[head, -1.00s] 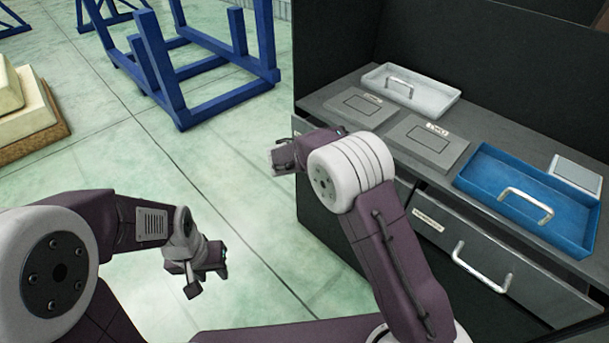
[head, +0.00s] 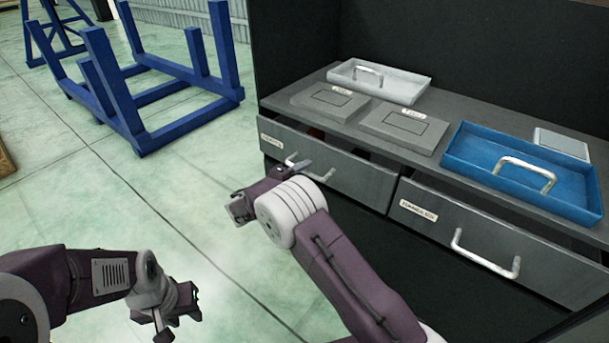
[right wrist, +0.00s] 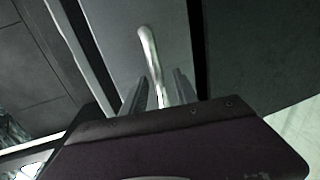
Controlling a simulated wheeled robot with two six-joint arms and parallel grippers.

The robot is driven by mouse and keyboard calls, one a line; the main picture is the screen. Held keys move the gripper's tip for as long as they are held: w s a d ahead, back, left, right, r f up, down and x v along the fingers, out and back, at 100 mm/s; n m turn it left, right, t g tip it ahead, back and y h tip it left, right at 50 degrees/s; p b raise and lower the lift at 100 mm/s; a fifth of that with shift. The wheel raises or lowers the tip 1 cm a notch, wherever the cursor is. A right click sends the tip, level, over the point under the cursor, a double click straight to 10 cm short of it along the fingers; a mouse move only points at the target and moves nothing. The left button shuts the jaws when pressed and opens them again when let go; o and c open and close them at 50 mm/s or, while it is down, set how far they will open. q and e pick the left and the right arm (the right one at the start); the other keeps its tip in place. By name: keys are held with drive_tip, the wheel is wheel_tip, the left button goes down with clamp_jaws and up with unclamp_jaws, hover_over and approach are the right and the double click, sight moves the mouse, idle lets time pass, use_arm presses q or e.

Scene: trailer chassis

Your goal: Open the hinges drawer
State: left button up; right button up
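Two grey drawers sit side by side under the counter. The left drawer (head: 362,183) has a small label, too small to read surely, and a metal handle (head: 322,176). Its front stands out from the cabinet, with a dark gap and something brown showing behind it. My right gripper (head: 297,162) is at the left part of this handle. In the right wrist view its two fingers (right wrist: 160,88) stand on either side of the handle bar (right wrist: 150,50), with narrow gaps visible. My left gripper (head: 182,312) hangs over the floor at lower left, empty; its finger opening is unclear.
The right drawer (head: 430,232) has its own label and handle (head: 485,256). On the counter (head: 335,148) lie a white tray (head: 410,88), two grey lidded boxes (head: 330,100) (head: 405,128) and a blue tray (head: 480,165). A blue frame (head: 135,105) stands on the open floor.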

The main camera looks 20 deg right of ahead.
drive_tip(key=shift+w+d+f, duration=0.1)
drive_tip(key=shift+w+d, duration=0.15)
drive_tip(key=shift+d, duration=0.1)
clamp_jaws()
idle(1.2)
